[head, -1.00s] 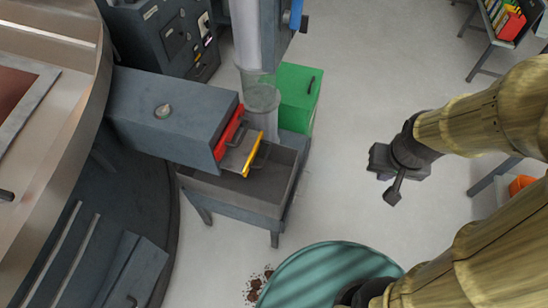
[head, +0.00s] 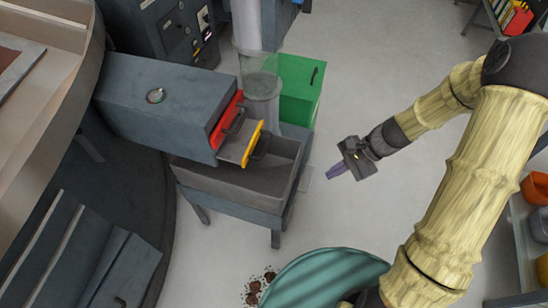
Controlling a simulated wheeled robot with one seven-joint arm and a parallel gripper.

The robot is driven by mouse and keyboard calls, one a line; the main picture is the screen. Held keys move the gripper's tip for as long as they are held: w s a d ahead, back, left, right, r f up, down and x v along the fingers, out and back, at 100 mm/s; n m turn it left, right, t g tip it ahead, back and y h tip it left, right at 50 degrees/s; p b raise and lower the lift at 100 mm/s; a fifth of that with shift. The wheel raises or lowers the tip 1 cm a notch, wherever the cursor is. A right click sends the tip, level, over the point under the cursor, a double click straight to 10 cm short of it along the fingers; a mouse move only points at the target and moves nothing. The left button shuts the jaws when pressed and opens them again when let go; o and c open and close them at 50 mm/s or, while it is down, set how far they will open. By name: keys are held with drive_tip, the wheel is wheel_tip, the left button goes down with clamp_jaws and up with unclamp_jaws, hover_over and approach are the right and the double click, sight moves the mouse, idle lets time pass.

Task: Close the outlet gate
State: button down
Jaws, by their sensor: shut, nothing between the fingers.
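A grey box-shaped chute (head: 158,103) extends from the round machine at left. At its right end are a red part with a dark handle (head: 225,122) and a grey plate (head: 240,146) with a yellow edge (head: 252,144) and its own dark handle. The grey plate sticks out of the chute over a grey hopper (head: 240,185). No label shows which part is the outlet gate. My gripper (head: 335,173) is shut and empty, to the right of the hopper and apart from it, with its purple-grey fingers pointing left towards it.
A clear vertical tube (head: 260,78) and a green box (head: 300,93) stand behind the hopper. A teal round container (head: 310,275) is at the front, with brown spilled bits (head: 258,287) beside it. The floor between hopper and gripper looks clear.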

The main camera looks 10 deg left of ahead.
drive_tip(key=w+a+f+m+t+y+b, duration=0.3)
drive_tip(key=w+a+f+m+y+b, duration=0.2)
drive_tip(key=w+f+m+y, duration=0.3)
drive_tip(key=shift+w+a+f+m+y, duration=0.3)
drive_tip(key=shift+w+a+f+m, duration=0.2)
drive_tip(key=shift+w+f+m, duration=0.5)
drive_tip(key=shift+w+d+r, duration=0.1)
drive_tip(key=shift+w+r, duration=0.05)
drive_tip(key=x, duration=1.4)
drive_tip(key=shift+w, duration=0.2)
drive_tip(key=shift+w, duration=0.1)
